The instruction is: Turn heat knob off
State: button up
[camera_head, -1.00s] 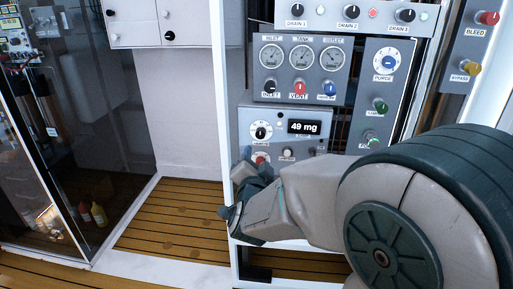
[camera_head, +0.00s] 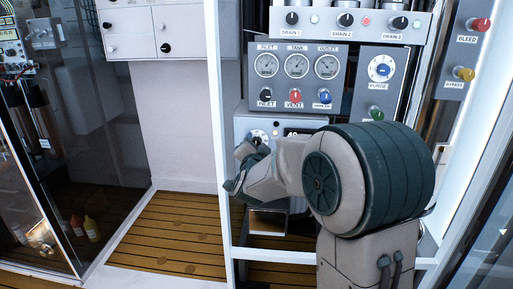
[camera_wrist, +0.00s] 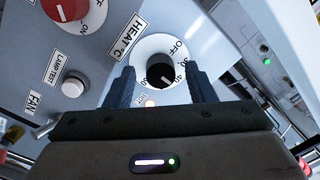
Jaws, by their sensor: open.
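The heat knob (camera_wrist: 160,74) is black with a white pointer mark, on a round white dial labelled "HEAT °C", with OFF and numbers around it. The mark points toward the dial side near 40; the exact setting is hard to read. My gripper (camera_wrist: 162,88) is open, its two dark fingers on either side of the knob in the wrist view; I cannot tell whether they touch it. In the head view my gripper (camera_head: 241,168) is at the lower grey panel, just below and left of the white dial (camera_head: 257,136), which it partly covers.
In the wrist view, a red knob (camera_wrist: 68,6) marked ON and a white LAMP TEST button (camera_wrist: 73,84) sit left of the dial. Gauges (camera_head: 297,66) and a white frame post (camera_head: 216,120) are near the arm.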

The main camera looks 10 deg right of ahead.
jog(key=shift+w, duration=0.15)
jog(key=c, duration=1)
jog(key=shift+n, duration=0.5)
jog(key=n+p, duration=0.2)
jog(key=n, duration=0.2)
jog(key=n+p, duration=0.2)
jog(key=n, duration=0.2)
jog(key=shift+r+g, duration=0.2)
jog(key=shift+g, duration=0.1)
jog(key=n+p, duration=0.5)
jog(key=n, duration=0.3)
jog(key=shift+a+f+h+p, duration=0.1)
jog(key=shift+a+h+p, duration=0.05)
jog(key=shift+h+p, duration=0.25)
jog(key=shift+f+n, duration=0.1)
jog(key=shift+n, duration=0.2)
